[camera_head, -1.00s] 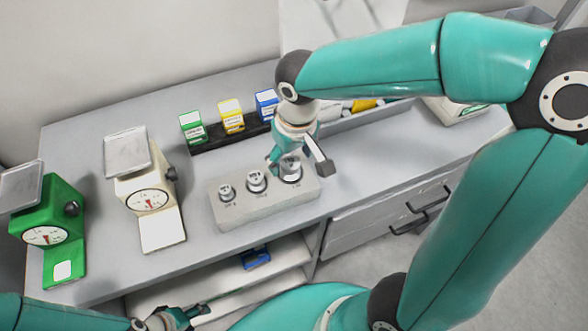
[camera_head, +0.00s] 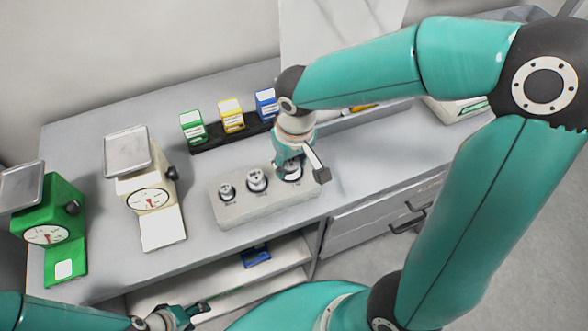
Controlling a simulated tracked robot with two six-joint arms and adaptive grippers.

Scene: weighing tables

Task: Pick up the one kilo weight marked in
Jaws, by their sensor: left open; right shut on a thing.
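Three metal weights stand in a row in a light grey block (camera_head: 262,206) on the table. The left weight (camera_head: 227,191) and the middle weight (camera_head: 257,180) are free of any gripper. The right weight (camera_head: 292,172) is the largest, and my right gripper (camera_head: 290,163) is shut on its top from above. The weight appears still in its place in the block; its upper part is partly hidden by the gripper. The markings are too small to read. My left gripper (camera_head: 187,314) is open and empty at the bottom edge, low and away from the weights.
A white scale (camera_head: 150,195) and a green scale (camera_head: 55,225) stand to the left, each with a tray on top. Green (camera_head: 192,126), yellow (camera_head: 231,115) and blue (camera_head: 266,103) boxes stand in a black rack behind the block. A blue item (camera_head: 256,257) lies on the shelf below.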

